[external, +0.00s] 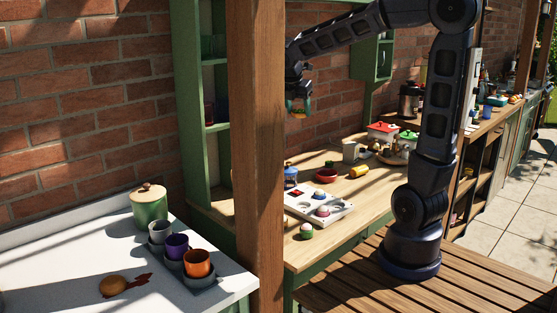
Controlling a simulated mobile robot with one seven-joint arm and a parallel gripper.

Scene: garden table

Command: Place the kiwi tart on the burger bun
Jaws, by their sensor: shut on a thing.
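My gripper (298,96) is raised above the far part of the wooden table, in front of the brick wall. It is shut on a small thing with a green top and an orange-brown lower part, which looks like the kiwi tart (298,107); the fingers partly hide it. A round golden-brown thing, which looks like the burger bun (112,286), lies on the white counter (60,245) at the lower left, beside a dark red stain. My gripper is far from it.
A wooden post (256,160) stands between the two surfaces. Cups (197,263) on a grey tray and a green lidded jar (149,207) stand near the bun. The wooden table (340,213) holds a white muffin tray (300,202), a red bowl (327,175) and pots.

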